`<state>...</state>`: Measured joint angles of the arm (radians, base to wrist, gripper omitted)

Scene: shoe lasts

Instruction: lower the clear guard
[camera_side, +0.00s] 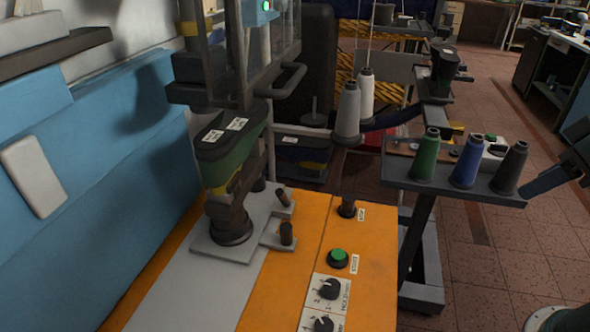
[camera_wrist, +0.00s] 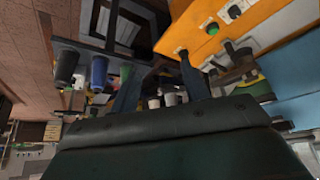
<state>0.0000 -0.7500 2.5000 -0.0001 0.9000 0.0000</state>
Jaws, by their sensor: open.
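The clear guard (camera_side: 262,62) is a see-through panel in a dark frame at the top of the side view. It stands raised above the shoe last (camera_side: 228,150), which is dark with green and yellow bands. The guard's dark bar handle (camera_side: 290,80) sticks out at its lower right. My gripper (camera_side: 533,188) shows in part at the right edge of the side view, far from the guard and beyond the thread cones. In the wrist view my gripper (camera_wrist: 158,82) has its two fingers apart with nothing between them. I cannot make out the guard in the wrist view.
A grey shelf (camera_side: 388,172) with green (camera_side: 427,157), blue (camera_side: 466,162) and dark (camera_side: 509,167) cones stands between my gripper and the machine. The orange table (camera_side: 375,250) carries a green button (camera_side: 338,257) and knobs.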

